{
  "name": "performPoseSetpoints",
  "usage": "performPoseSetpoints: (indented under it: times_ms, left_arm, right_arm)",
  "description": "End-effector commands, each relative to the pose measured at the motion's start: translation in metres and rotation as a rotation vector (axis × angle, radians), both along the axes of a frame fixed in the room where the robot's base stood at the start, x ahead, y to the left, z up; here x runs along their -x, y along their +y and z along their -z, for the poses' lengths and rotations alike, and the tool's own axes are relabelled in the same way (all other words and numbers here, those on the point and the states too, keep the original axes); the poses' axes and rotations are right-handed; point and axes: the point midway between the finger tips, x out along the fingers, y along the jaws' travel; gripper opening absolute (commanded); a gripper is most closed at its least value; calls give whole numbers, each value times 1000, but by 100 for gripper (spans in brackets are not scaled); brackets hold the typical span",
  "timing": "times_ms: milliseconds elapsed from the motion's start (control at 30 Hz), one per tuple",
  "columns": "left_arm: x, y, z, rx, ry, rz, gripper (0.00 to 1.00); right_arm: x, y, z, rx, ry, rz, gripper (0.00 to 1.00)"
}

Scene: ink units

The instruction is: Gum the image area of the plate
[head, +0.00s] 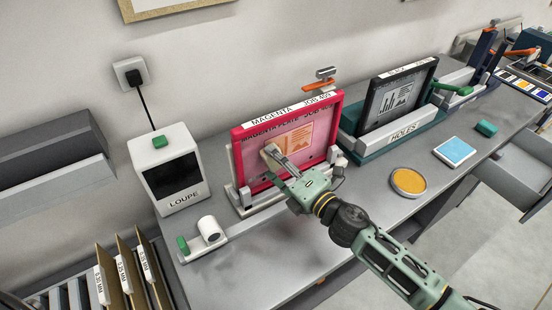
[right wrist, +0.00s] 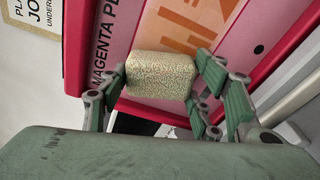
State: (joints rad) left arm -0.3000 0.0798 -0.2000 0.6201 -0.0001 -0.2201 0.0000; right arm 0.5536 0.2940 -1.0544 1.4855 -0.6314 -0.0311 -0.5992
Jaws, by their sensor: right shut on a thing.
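The magenta plate (head: 262,176) stands tilted back in a red frame labelled MAGENTA (head: 240,160), on a grey stand. Its image area is pink with an orange printed picture (head: 299,138). My right gripper (head: 277,163) is in front of the plate's lower left part, shut on a pale speckled sponge (right wrist: 160,76). In the right wrist view the fingers hold the sponge from both sides, and it covers part of the plate (right wrist: 112,62). I cannot tell whether the sponge touches the plate. My left gripper is not in view.
A white LOUPE box (head: 168,170) stands left of the frame, with a white roll (head: 210,231) in front. A black plate (head: 394,98) stands in the HOLES unit (head: 410,130). An amber round pad (head: 408,182) and a blue pad (head: 454,151) lie on the bench at right.

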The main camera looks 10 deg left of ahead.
Motion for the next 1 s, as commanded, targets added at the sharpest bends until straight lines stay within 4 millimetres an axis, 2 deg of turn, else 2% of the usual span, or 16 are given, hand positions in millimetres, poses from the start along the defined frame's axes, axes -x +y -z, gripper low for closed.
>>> performPoseSetpoints:
  times_ms: [433,1000]
  left_arm:
    - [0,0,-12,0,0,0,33]
    - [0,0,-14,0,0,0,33]
  right_arm:
    - [31,-32,-1,0,1,0,37]
    - [40,-41,0,1,1,0,37]
